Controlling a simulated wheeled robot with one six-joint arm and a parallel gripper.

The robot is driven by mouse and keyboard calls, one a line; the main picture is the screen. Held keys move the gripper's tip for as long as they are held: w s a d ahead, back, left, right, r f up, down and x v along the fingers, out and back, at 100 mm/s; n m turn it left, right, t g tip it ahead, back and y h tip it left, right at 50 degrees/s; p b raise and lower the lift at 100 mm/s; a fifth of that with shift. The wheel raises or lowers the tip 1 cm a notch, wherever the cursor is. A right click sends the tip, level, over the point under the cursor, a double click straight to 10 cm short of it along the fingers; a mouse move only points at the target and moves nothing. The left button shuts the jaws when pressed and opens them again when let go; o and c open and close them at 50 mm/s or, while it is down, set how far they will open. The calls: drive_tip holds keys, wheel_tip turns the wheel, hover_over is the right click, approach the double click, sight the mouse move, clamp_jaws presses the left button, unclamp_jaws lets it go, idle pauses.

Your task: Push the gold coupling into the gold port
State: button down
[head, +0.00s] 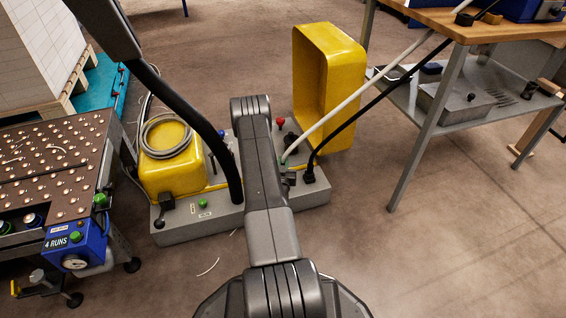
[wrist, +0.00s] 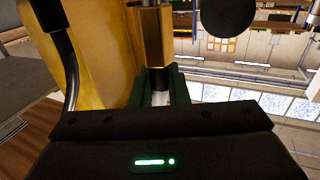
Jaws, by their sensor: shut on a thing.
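In the wrist view, my gripper (wrist: 150,90) has dark green fingers closed on the dark lower end of the gold coupling (wrist: 152,38), a gold, faceted sleeve. It points away from the palm. A grey metal piece (wrist: 150,3) shows at its far end, at the top edge; I cannot tell if they touch. I cannot make out the gold port in either view. In the head view, my arm hides the gripper and coupling above the grey floor unit (head: 180,228).
The floor unit carries a yellow box (head: 172,165) with a coiled hose, a red knob (head: 280,122) and a tall yellow housing (head: 328,85). A white hose (head: 345,105) and a black hose (head: 375,102) run to the workbench (head: 440,20).

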drive_tip(key=shift+f, duration=1.15)
drive_tip(key=shift+f, duration=0.35)
drive_tip(key=c, duration=1.3)
unclamp_jaws()
drive_tip(key=shift+s, duration=0.1)
drive_tip(key=s+p, duration=0.1)
drive_tip(key=s, duration=0.3)
drive_tip(key=s+p, duration=0.2)
drive_tip(key=s, duration=0.3)
drive_tip(key=s+a+p, duration=0.1)
drive_tip(key=s, duration=0.3)
drive_tip(key=shift+s, duration=0.3)
drive_tip(key=w+b, duration=0.1)
drive_tip(key=w, duration=0.3)
drive_tip(key=w+b, duration=0.1)
drive_tip(key=w, duration=0.4)
drive_tip(key=w+d+b, duration=0.1)
drive_tip(key=w+b, duration=0.1)
drive_tip(key=w, duration=0.3)
drive_tip(key=shift+r, duration=0.25)
